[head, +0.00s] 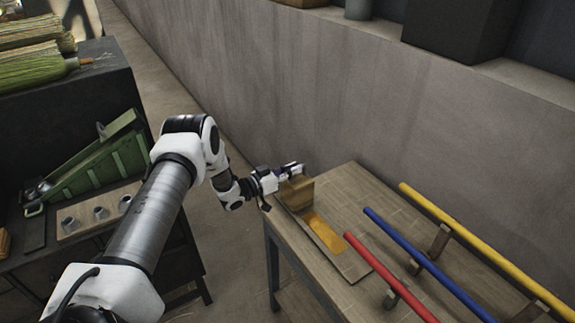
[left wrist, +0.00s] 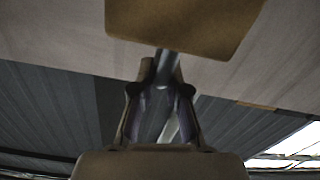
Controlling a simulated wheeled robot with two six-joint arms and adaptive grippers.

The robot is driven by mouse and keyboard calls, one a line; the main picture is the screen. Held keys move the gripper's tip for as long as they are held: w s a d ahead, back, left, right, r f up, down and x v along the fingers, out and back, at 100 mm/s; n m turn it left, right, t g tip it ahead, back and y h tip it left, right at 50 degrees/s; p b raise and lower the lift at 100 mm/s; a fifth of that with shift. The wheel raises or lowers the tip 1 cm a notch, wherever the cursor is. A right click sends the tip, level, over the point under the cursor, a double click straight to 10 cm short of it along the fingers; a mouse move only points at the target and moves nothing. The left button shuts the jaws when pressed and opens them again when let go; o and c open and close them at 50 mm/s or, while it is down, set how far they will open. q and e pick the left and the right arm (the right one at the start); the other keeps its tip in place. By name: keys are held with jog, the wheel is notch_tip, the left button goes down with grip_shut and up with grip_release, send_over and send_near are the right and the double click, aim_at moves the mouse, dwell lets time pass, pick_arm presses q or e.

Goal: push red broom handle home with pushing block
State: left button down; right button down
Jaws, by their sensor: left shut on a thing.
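The red broom handle (head: 388,276) lies slanted on the wooden table, its upper-left end near a flat board. My left gripper (head: 291,172) is at the table's left end, above the board and apart from the red handle. It is shut on the brown pushing block (head: 298,194). In the left wrist view the fingers (left wrist: 163,97) close around a thin grey stem, with the tan block (left wrist: 185,25) beyond it. Whether the block touches the board is unclear. My right gripper is not in view.
A blue handle (head: 428,264) and a yellow handle (head: 480,248) lie beside the red one, on small wooden supports. An orange-yellow patch (head: 326,234) is on the board (head: 352,267). A grey wall (head: 300,90) runs behind the table. A dark bench with brooms stands left.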

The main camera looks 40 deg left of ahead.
pick_arm(q)
jog(key=s+d, duration=0.3)
jog(key=d, duration=0.5)
jog(key=s+d, duration=0.4)
jog(key=d, duration=0.4)
jog(key=shift+d+b, duration=0.35)
jog(key=shift+f, duration=0.15)
jog(key=c, duration=1.3)
grip_release()
jog(key=shift+o, duration=0.6)
jog(key=shift+w, duration=0.2)
jog(key=shift+s, duration=0.1)
jog(key=v, duration=1.2)
jog(key=shift+a+f, duration=0.1)
jog(key=shift+f, duration=0.05)
